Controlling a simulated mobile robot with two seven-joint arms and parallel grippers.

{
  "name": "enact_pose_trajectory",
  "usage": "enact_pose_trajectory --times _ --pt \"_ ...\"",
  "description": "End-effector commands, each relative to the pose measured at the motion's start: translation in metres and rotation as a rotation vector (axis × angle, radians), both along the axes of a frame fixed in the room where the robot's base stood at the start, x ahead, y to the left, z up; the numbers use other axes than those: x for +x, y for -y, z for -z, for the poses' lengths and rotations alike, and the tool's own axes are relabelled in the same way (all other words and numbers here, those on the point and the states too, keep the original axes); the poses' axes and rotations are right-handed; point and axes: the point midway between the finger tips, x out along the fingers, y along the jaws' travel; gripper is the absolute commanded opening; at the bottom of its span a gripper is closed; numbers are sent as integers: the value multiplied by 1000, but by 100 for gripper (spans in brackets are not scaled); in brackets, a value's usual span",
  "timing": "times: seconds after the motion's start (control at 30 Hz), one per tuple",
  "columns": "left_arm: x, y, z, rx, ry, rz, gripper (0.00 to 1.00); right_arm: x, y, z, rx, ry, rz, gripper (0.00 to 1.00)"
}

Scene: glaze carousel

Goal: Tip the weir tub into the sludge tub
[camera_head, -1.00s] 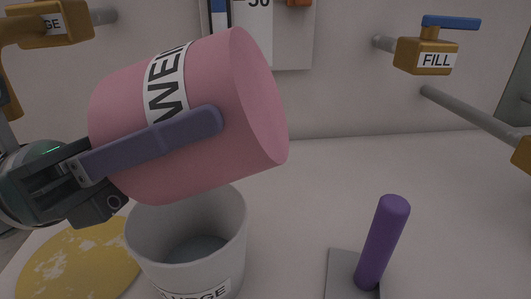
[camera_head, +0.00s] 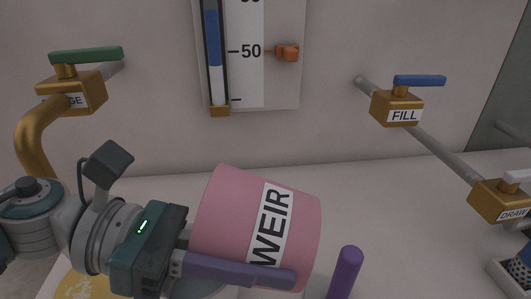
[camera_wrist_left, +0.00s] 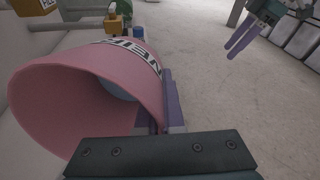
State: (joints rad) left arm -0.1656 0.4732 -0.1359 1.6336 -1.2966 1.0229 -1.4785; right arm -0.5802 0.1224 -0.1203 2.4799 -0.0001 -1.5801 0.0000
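The pink weir tub (camera_head: 230,210) lies on its side, nearly level, in my left gripper (camera_head: 240,268). One purple finger runs along its lower side below the white WEIR label. In the left wrist view the tub (camera_wrist_left: 60,100) shows its open mouth toward the lower left, with a pale blue-grey patch inside. The sludge tub is almost wholly hidden below the weir tub and my left gripper. My right gripper (camera_wrist_left: 230,52) shows small at the top right of the left wrist view, away from the tubs. Its finger gap is unclear.
A purple post (camera_head: 346,272) stands just right of the weir tub. A yellow disc (camera_head: 80,287) lies at the lower left. Brass valves with a green handle (camera_head: 85,55) and a blue FILL handle (camera_head: 420,80) are on the wall beside a level gauge (camera_head: 245,50).

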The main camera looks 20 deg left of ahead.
Motion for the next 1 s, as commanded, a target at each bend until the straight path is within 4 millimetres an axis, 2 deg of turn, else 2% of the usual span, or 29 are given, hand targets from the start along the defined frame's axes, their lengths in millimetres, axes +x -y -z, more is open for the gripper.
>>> enact_pose_trajectory --times 0.03,0.2,0.57,1.0 --pt "1 4 -10 20 -6 1 0 0 0 -17 -1 0 -1 52" --pt "5 16 -12 98 -28 0 0 0 0 -43 0 0 -1 52" --pt "9 26 17 395 -115 1 0 0 0 -98 0 0 0 52" --pt "10 32 16 639 -189 1 0 0 -1 -166 3 1 2 52"
